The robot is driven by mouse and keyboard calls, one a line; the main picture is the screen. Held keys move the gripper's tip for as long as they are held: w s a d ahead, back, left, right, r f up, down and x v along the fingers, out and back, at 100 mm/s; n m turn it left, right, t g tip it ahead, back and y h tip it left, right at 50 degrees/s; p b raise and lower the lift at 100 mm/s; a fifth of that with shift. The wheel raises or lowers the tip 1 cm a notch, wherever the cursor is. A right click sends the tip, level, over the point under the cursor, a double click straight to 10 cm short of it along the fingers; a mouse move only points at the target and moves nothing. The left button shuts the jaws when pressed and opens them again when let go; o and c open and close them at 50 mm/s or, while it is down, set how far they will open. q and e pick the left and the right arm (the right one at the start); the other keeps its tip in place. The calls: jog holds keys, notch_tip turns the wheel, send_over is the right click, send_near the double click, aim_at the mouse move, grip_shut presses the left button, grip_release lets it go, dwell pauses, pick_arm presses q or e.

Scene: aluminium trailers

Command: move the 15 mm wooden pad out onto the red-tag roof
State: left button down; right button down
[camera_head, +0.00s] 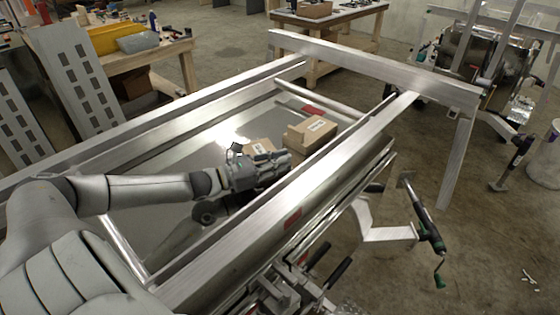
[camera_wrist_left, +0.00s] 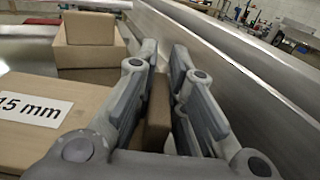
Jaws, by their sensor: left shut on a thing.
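My left gripper (camera_head: 284,161) reaches from the left over the trailer's inside, beside the cardboard boxes. In the left wrist view its two fingers (camera_wrist_left: 160,75) are closed on a brown wooden pad (camera_wrist_left: 157,112), which stands upright between them. A box with a "15 mm" label (camera_wrist_left: 35,108) lies just left of the gripper. The pad itself is hidden in the head view. A red tag (camera_head: 313,108) shows at the far end of the metal surface, and another red tag (camera_head: 292,218) is on the near side of the right rail. My right gripper is not in view.
A taller cardboard box (camera_head: 310,133) stands beyond the gripper, with a lower box (camera_head: 260,147) left of it. The long right rail (camera_head: 300,185) runs close along the gripper's right side. A cross beam (camera_head: 370,65) spans the far end. Grey metal surface (camera_head: 190,150) left of the boxes is clear.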

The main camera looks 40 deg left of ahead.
pick_arm(q)
jog(key=c, duration=1.5)
grip_release()
jog(key=shift+r+p, duration=0.1)
jog(key=shift+p, duration=0.2)
jog(key=shift+s+a, duration=0.1)
jog(key=shift+s, duration=0.1)
jog(key=v, duration=1.1)
jog(key=shift+s+a, duration=0.15)
jog(key=shift+s, duration=0.1)
